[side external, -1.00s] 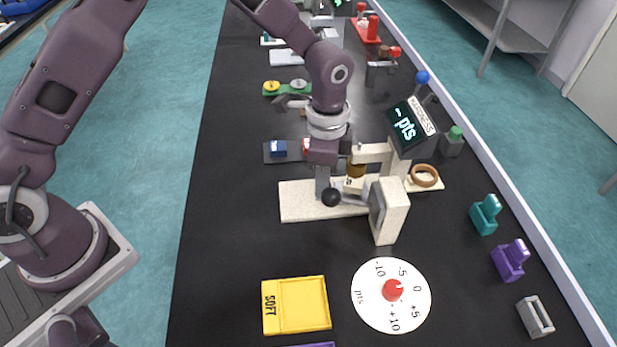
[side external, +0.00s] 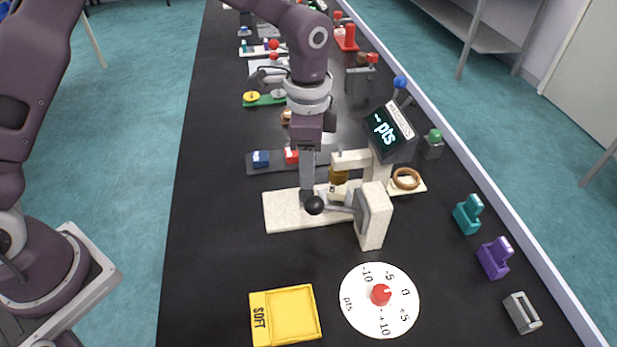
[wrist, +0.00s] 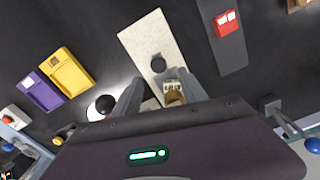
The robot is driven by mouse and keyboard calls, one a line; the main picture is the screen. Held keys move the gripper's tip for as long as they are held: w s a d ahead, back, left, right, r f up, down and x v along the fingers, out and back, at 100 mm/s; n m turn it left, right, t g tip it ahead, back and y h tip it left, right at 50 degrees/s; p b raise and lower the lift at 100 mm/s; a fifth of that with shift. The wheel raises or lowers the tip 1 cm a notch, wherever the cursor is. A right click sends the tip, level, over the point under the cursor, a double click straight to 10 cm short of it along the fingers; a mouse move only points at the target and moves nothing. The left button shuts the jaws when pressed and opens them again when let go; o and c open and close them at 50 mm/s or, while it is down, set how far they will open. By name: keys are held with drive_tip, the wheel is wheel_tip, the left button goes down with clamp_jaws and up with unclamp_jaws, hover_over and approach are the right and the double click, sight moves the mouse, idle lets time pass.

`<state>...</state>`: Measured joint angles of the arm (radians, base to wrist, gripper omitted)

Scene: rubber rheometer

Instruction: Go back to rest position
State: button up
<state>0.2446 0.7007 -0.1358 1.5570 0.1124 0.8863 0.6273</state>
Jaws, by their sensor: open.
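My gripper (side external: 308,190) points down over the pale hardness tester (side external: 285,212), just above its black ball knob (side external: 314,205). The tester's display (side external: 384,130) reads "-- pts".
A yellow SOFT tray (side external: 285,316) and a white dial with a red knob (side external: 381,295) lie in front. Teal (side external: 467,214) and purple (side external: 494,258) blocks and a grey holder (side external: 522,313) stand along the right edge. More fixtures crowd the back; the bench's left strip is clear.

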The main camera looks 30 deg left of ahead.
drive_tip(key=shift+r, duration=0.35)
drive_tip(key=s+a+r+n+t, duration=0.1)
drive_tip(key=s+a+r+n, duration=0.3)
drive_tip(key=r, duration=0.3)
drive_tip(key=s+a+r+n+t, duration=0.1)
drive_tip(key=s+a+r+t, duration=0.1)
drive_tip(key=s+a+r, duration=0.4)
drive_tip(key=s+a+r+n+t, duration=0.1)
drive_tip(key=s+a+n, duration=0.1)
drive_tip(key=s, duration=0.5)
drive_tip(key=s+a+r+n+t, duration=0.1)
drive_tip(key=s+a+r+n, duration=0.1)
drive_tip(key=s+n, duration=0.3)
drive_tip(key=s, duration=0.3)
drive_tip(key=shift+s+t, duration=0.25)
drive_tip(key=shift+t, duration=0.05)
